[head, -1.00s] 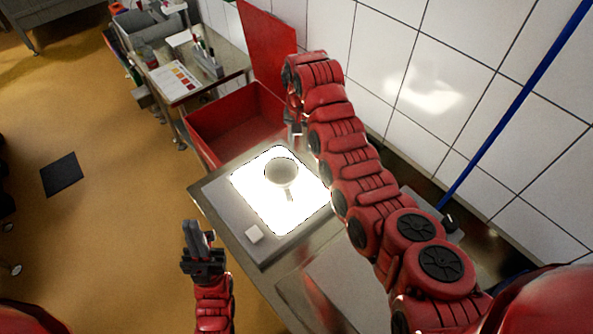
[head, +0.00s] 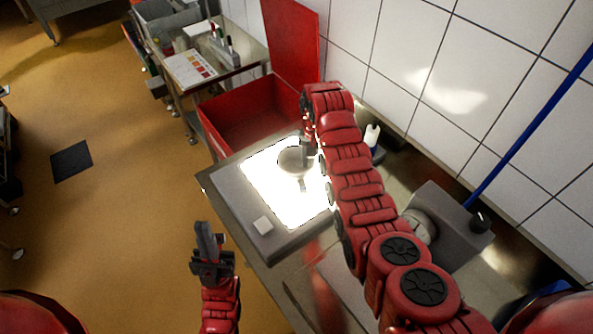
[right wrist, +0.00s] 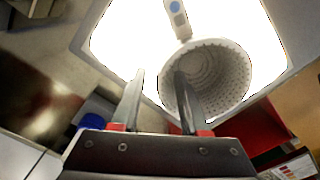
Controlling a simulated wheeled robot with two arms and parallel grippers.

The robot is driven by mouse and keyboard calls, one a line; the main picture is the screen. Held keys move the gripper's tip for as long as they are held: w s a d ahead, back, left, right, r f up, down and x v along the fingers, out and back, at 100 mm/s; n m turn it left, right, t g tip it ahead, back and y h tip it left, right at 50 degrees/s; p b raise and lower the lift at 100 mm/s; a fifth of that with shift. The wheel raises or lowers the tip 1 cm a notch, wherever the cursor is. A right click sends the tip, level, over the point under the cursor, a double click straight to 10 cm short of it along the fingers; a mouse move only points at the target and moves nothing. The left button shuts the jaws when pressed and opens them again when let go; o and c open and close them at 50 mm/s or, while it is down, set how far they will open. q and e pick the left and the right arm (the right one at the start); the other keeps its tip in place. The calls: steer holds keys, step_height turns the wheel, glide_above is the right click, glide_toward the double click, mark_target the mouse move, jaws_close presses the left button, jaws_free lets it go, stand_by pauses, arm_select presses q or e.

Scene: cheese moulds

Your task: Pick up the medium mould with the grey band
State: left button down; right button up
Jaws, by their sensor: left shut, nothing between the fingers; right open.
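One pale, round mould (head: 291,159) stands on the bright lit panel (head: 262,182). In the right wrist view the mould (right wrist: 232,78) shows its open mouth and perforated inner wall; I cannot make out a grey band. My right gripper (right wrist: 160,92) is open beside the mould's rim. One finger overlaps the mouth in the picture and the other lies outside it; I cannot tell whether they touch. In the head view the right gripper (head: 307,147) partly covers the mould. My left gripper (head: 206,240) is shut and empty, left of the panel.
A small strip with a blue dot (right wrist: 178,18) lies by the mould. A red crate (head: 235,110) stands behind. A small bottle (head: 371,134) and a grey device (head: 455,228) stand right of my arm, near the tiled wall.

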mark_target(313, 169)
steer(key=shift+w+f+p, duration=0.1)
steer(key=shift+f+p, duration=0.6)
steer(key=shift+f, duration=1.05)
steer(key=shift+c, duration=0.2)
jaws_close()
